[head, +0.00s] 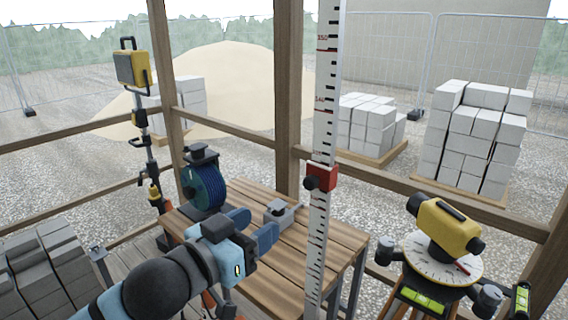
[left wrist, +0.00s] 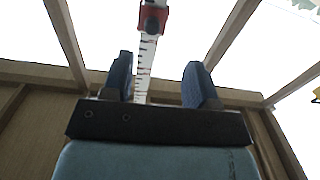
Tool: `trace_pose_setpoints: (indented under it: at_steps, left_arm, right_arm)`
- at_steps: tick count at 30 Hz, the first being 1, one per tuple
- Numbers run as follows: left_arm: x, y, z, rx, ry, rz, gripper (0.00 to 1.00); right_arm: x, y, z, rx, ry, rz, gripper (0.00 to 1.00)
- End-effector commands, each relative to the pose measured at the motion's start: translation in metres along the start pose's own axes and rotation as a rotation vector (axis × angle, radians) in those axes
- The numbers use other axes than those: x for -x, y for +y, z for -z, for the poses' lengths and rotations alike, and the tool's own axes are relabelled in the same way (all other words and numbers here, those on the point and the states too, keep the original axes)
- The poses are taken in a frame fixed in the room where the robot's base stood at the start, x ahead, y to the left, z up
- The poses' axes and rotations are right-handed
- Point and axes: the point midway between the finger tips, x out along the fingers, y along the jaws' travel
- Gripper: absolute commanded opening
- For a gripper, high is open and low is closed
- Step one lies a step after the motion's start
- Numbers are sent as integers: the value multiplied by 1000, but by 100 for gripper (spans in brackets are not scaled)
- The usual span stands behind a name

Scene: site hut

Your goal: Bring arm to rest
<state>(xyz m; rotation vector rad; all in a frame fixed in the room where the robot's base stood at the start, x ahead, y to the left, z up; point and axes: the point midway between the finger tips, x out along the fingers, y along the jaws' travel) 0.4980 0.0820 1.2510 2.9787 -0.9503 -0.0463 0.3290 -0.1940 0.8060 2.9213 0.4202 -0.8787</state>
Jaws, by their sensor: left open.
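My left gripper (head: 254,230) comes in from the left in the head view, above the slatted wooden bench. Its two blue fingers are apart with nothing held between them. In the left wrist view the staff (left wrist: 146,66) shows beyond the fingers, with the red clamp (left wrist: 153,17) near the top. My right gripper is not in view.
The wooden bench (head: 285,262) carries a blue reel (head: 204,186) and a small grey device (head: 281,214). A yellow level (head: 447,228) on a tripod stands at the right. A work light (head: 132,68) and grey blocks (head: 45,267) are at the left. Wooden posts and rails surround the space.

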Motion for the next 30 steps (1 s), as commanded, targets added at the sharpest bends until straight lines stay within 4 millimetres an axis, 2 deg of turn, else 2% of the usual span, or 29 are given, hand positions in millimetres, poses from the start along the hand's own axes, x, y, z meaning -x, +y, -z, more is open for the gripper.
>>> trace_pose_setpoints:
  at_steps: [5, 11, 14, 17, 21, 25, 27, 30]
  left_arm:
    - [-5, -14, -58, 59, -70, 45, 54]
    - [14, -29, -144, 98, -166, 123, 54]
    - [35, -32, -192, 111, -228, 169, 54]
    - [66, -30, -243, 119, -302, 217, 54]
    - [120, -22, -307, 117, -411, 278, 54]
    - [166, -11, -348, 108, -493, 315, 54]
    - [182, -7, -361, 103, -521, 328, 54]
    - [195, -4, -371, 98, -544, 336, 54]
  right_arm:
    - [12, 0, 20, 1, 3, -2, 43]
    - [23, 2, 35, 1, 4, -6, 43]
    - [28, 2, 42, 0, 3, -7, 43]
    - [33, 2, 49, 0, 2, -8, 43]
    - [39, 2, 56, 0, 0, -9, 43]
    - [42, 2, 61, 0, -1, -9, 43]
    - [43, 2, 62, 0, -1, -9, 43]
    - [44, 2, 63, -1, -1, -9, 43]
